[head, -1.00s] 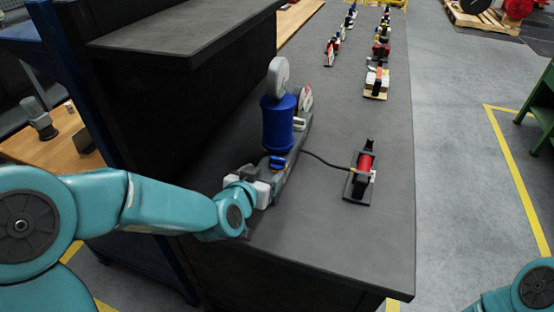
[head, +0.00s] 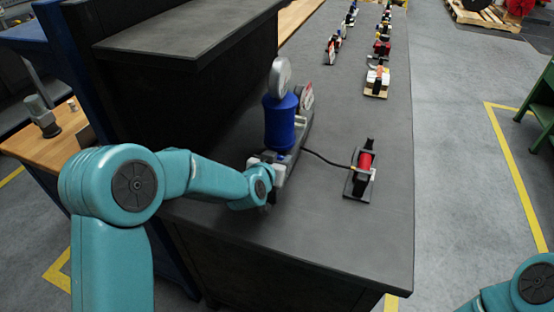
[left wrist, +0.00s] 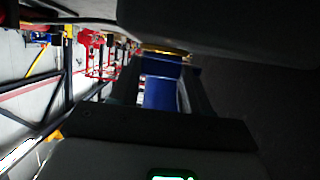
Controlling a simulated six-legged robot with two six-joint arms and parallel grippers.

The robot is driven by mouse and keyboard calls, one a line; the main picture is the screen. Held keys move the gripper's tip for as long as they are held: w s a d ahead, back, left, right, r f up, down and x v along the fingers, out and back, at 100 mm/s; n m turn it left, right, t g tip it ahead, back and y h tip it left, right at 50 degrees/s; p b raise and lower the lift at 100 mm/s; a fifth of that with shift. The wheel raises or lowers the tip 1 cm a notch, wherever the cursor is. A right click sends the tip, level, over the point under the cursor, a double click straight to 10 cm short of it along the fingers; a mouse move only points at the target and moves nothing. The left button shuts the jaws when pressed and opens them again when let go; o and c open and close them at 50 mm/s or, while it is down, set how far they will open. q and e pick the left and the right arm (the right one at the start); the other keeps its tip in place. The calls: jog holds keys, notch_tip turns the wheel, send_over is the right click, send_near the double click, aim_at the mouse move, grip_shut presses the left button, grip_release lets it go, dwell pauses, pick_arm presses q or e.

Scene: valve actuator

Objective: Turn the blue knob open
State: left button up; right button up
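The valve actuator has a big blue cylinder (head: 280,120) with a grey round disc (head: 281,75) on top, standing on a grey base at the bench's left side. My left gripper (head: 272,160) is at the near end of this base, just in front of the cylinder. It hides the small blue knob in the head view. In the left wrist view, the two dark fingers of my left gripper (left wrist: 162,85) stand apart, with a blue surface (left wrist: 160,92) showing between them; I cannot tell whether it is the knob or the cylinder. My right gripper is out of view.
A red and black device (head: 362,169) stands on the dark bench (head: 330,240) to the right, joined to the actuator by a black cable (head: 325,159). A dark shelf (head: 190,30) overhangs the left. More small devices stand farther back. The bench front is clear.

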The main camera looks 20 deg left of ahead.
pick_arm(q)
jog(key=shift+c, duration=1.3)
jog(key=n+y+p, duration=0.1)
jog(key=d+n+y+p, duration=0.1)
jog(key=n+y+p, duration=0.1)
jog(key=shift+r+g+y, duration=0.2)
jog(key=shift+g+y, duration=0.1)
jog(key=n+g+y+p, duration=0.1)
jog(key=n+y+p, duration=0.1)
jog(key=n+y, duration=0.1)
jog(key=shift+w+d, duration=0.1)
jog(key=shift+w, duration=0.05)
jog(key=n+g+y+p, duration=0.1)
jog(key=n+y, duration=0.1)
jog(key=shift+w+d+f+n+g+y+p, duration=0.1)
jog(key=shift+d+n+g+y+p, duration=0.1)
jog(key=shift+n+g+y+p, duration=0.15)
jog(key=shift+w+f+n+g+y, duration=0.1)
jog(key=shift+w+n+g+y, duration=0.05)
jog(key=shift+n+g+y, duration=0.9)
jog(key=shift+w+d+n+g+y, duration=0.1)
jog(key=shift+n+g+y, duration=0.5)
jog(key=shift+n+g, duration=0.45)
jog(key=shift+n, duration=0.25)
